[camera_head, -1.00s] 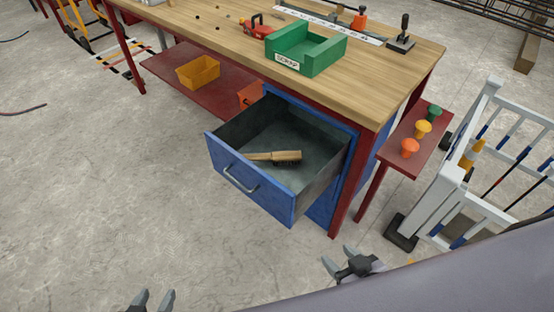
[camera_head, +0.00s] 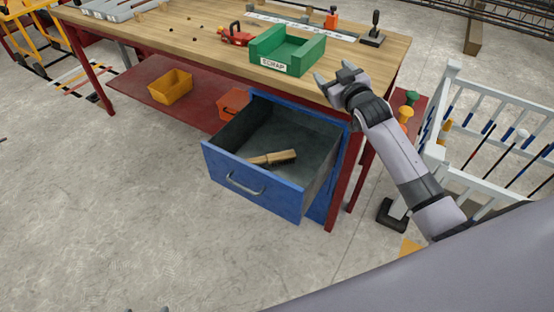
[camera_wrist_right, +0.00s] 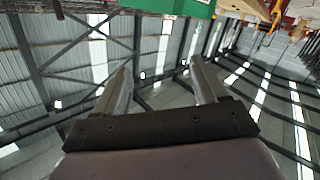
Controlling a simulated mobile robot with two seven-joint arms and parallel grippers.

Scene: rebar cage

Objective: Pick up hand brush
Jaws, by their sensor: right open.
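The hand brush (camera_head: 273,157), with a light wooden body, lies in the open blue drawer (camera_head: 250,188) under the workbench. Its bristles are mostly hidden in the head view. My right gripper (camera_head: 334,76) is raised near the bench's front edge, right of the green scrap box and apart from the brush. It is open and empty. In the right wrist view its two fingers (camera_wrist_right: 162,68) stand apart with the ceiling behind them; the brush does not show there. Only a dark sliver of my left gripper (camera_head: 148,310) shows at the bottom edge of the head view.
The green scrap box (camera_head: 287,50) stands on the wooden bench top (camera_head: 200,35). A yellow bin (camera_head: 170,87) and an orange bin (camera_head: 233,103) sit on the lower shelf. A white rack (camera_head: 490,110) stands at right. The floor before the drawer is clear.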

